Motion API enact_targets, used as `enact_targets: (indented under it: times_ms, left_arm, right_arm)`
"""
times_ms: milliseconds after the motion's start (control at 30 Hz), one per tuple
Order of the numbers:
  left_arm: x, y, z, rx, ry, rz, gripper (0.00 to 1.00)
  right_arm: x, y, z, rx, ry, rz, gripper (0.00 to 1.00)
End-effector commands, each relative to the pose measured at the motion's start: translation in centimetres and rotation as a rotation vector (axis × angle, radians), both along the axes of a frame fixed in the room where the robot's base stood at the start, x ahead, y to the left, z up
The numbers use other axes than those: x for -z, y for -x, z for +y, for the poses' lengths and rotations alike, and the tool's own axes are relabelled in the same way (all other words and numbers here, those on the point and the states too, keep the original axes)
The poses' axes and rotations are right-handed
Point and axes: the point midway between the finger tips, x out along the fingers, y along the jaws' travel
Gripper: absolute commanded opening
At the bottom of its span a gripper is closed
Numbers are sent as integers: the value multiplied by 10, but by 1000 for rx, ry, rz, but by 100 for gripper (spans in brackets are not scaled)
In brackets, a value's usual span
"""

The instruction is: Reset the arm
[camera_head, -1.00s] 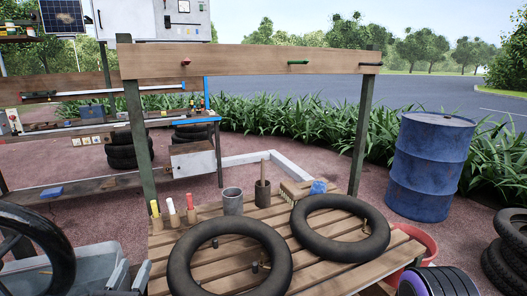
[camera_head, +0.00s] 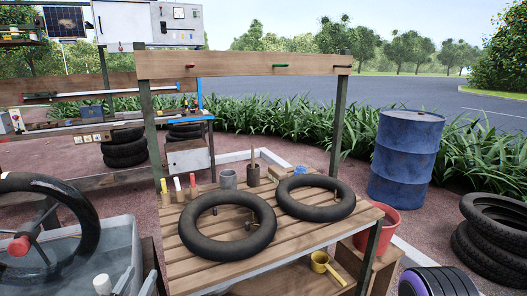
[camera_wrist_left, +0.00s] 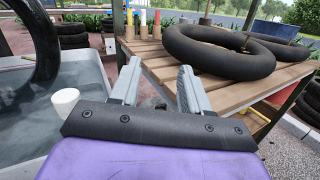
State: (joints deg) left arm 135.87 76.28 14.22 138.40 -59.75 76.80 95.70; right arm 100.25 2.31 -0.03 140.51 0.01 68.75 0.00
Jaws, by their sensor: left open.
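The fingers point toward the bench's left front edge. Two black inner tubes lie on the bench: the nearer one (camera_head: 228,251) and the farther one (camera_head: 315,209). My right gripper is in neither view.
The grey tub (camera_head: 122,254) with water stands left, a black tyre (camera_head: 84,215) above it. A white cup (camera_wrist_left: 65,101) is near its rim. A yellow ladle (camera_head: 322,264) lies on the lower shelf. A red bucket (camera_head: 378,228) and blue barrel (camera_head: 404,158) stand right.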

Motion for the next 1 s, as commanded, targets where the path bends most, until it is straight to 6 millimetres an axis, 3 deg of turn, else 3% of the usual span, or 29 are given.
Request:
enact_targets:
  times_ms: [267,467,567,667,800,900,1000]
  left_arm:
    - [45,17,-4,27,-243,177,46]
    - [100,38,-22,130,-550,371,46]
    - [137,61,-29,223,-770,495,46]
    - [182,100,-32,381,-1074,644,46]
    - [240,182,-22,743,-1615,824,46]
    - [260,234,-6,1018,-1942,872,46]
    - [267,266,7,1229,-2162,868,46]
  right_arm:
    - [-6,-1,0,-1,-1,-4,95]
    - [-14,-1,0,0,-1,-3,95]
    - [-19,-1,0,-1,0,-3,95]
    - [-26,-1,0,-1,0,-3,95]
    - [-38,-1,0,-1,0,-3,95]
    - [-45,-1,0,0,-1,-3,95]
    - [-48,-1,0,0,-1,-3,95]
